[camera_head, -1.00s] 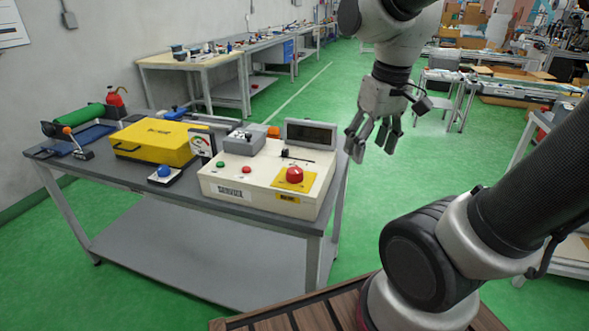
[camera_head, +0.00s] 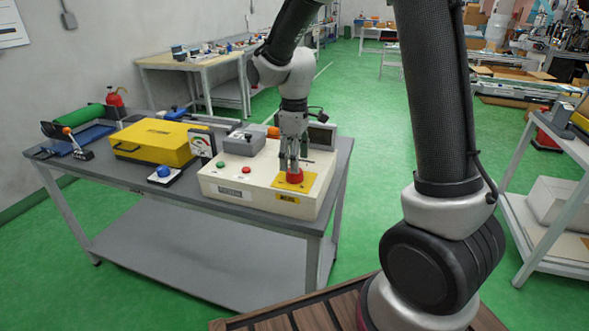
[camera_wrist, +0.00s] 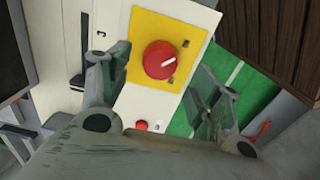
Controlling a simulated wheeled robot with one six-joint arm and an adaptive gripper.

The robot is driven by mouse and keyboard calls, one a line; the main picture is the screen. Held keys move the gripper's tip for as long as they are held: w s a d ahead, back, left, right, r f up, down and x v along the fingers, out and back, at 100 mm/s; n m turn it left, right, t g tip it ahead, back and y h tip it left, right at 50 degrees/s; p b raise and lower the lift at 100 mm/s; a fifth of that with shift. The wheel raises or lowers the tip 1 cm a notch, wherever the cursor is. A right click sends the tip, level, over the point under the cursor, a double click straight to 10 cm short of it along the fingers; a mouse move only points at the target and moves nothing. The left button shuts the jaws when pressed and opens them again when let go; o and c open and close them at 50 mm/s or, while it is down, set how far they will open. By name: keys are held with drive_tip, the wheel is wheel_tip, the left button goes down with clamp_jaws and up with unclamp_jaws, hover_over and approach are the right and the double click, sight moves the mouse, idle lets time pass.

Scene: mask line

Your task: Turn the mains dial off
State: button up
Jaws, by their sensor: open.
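The mains dial is a red round knob (camera_head: 295,176) on a yellow plate (camera_head: 306,183), at the right end of the cream control box (camera_head: 235,188). In the wrist view the red dial (camera_wrist: 159,60) carries a short white mark near its middle. My gripper (camera_head: 289,166) points down just above the dial. In the wrist view its two open fingers (camera_wrist: 165,85) stand apart on either side of the dial, with nothing between them but the view of the dial. Whether a finger touches the plate cannot be told.
A meter (camera_head: 203,145), a blue button (camera_head: 164,171) and a yellow case (camera_head: 153,141) stand to the left on the grey table (camera_head: 110,178).

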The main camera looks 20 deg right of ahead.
sight(295, 175)
drive_tip(key=shift+f, duration=1.95)
drive_tip(key=shift+c, duration=0.2)
drive_tip(key=c, duration=1)
